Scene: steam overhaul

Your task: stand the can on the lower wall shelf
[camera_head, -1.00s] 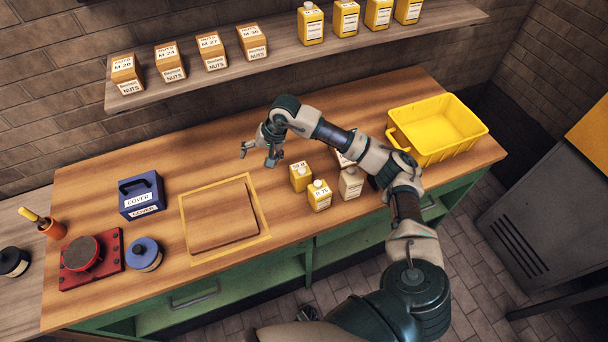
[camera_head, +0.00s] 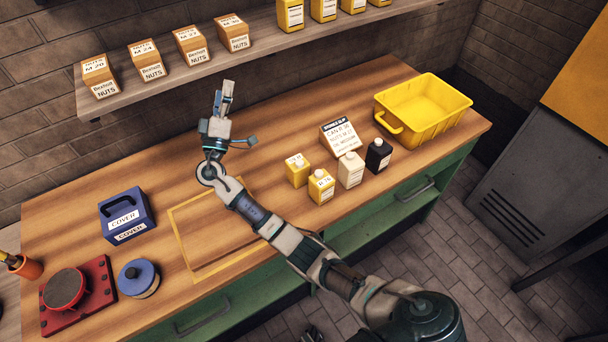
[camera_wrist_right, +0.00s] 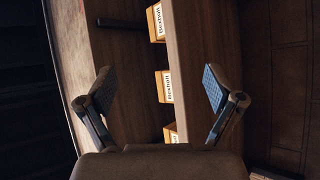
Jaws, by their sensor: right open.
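My right gripper (camera_head: 238,115) is open and empty, raised over the bench's back part in front of the lower wall shelf (camera_head: 262,46). In the right wrist view its spread fingers (camera_wrist_right: 160,88) face the shelf edge, with nothing between them. Several cans stand on the bench, right of my right arm: a yellow one (camera_head: 297,169), a yellow one with a label like "R 76" (camera_head: 321,187), a cream one (camera_head: 350,171) and a black one (camera_head: 378,156). A dark part at the bottom edge may be my left gripper (camera_head: 313,336); its fingers are not clear.
Nut boxes (camera_head: 146,60) stand on the shelf's left part, yellow cans (camera_head: 323,9) further right, with bare shelf between. A printed slip (camera_head: 340,137) stands behind the bench cans. A yellow bin (camera_head: 424,105), blue cover box (camera_head: 126,214) and red fixture (camera_head: 75,297) occupy the bench.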

